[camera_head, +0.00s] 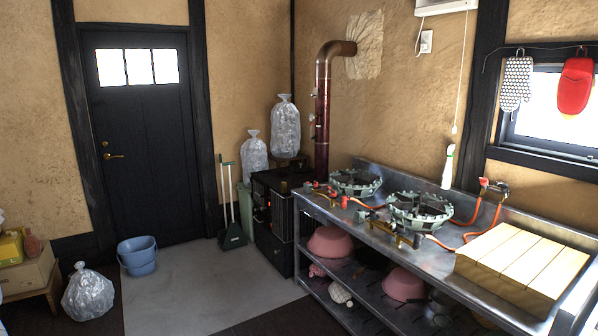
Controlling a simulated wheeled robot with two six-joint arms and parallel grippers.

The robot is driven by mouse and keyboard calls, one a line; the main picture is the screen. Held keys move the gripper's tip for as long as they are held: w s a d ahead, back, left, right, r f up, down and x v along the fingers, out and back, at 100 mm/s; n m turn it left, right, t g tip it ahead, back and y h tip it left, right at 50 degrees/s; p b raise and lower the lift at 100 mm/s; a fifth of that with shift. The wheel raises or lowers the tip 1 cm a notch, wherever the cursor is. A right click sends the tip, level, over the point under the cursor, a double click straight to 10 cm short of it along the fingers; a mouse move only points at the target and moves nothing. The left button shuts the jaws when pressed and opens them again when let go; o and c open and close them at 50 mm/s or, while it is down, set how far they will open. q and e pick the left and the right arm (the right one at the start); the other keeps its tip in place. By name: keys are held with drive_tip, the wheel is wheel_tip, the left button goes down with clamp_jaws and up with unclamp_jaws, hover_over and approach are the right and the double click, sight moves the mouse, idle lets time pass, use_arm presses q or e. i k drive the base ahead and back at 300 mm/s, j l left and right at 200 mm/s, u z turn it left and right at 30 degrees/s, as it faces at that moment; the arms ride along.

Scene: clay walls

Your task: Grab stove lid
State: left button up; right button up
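A black box-shaped stove (268,235) stands on the floor against the back wall, left of the metal counter. A dark red flue pipe (322,115) rises behind its right side and bends into the wall. Its top is seen at a low angle, and I cannot make out a separate lid on it. Two round gas burners, one farther back (355,183) and one nearer (418,212), sit on the counter. A pale slatted wooden piece (522,262) lies at the counter's right end; I cannot tell whether it is a lid. Neither gripper is in view.
The metal counter (400,255) fills the right side, with pink bowls (328,242) on its lower shelf. Orange hoses cross its top. A blue bucket (138,256) and a filled bag (88,292) stand on the floor at left. Grey floor (210,285) before the stove is clear.

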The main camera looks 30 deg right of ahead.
sight(300, 168)
drive_tip(key=i+l+z, duration=0.1)
drive_tip(key=i+z, duration=0.35)
drive_tip(key=i, duration=1)
drive_tip(key=i+z, duration=0.1)
drive_tip(key=i, duration=0.9)
drive_tip(key=i+j, duration=0.2)
drive_tip(key=i, duration=0.85)
drive_tip(key=i+z, duration=0.4)
drive_tip(key=i+j+z, duration=0.2)
drive_tip(key=z, duration=0.25)
drive_tip(key=i+j+z, duration=0.9)
drive_tip(key=j+z, duration=0.35)
drive_tip(key=l, duration=0.1)
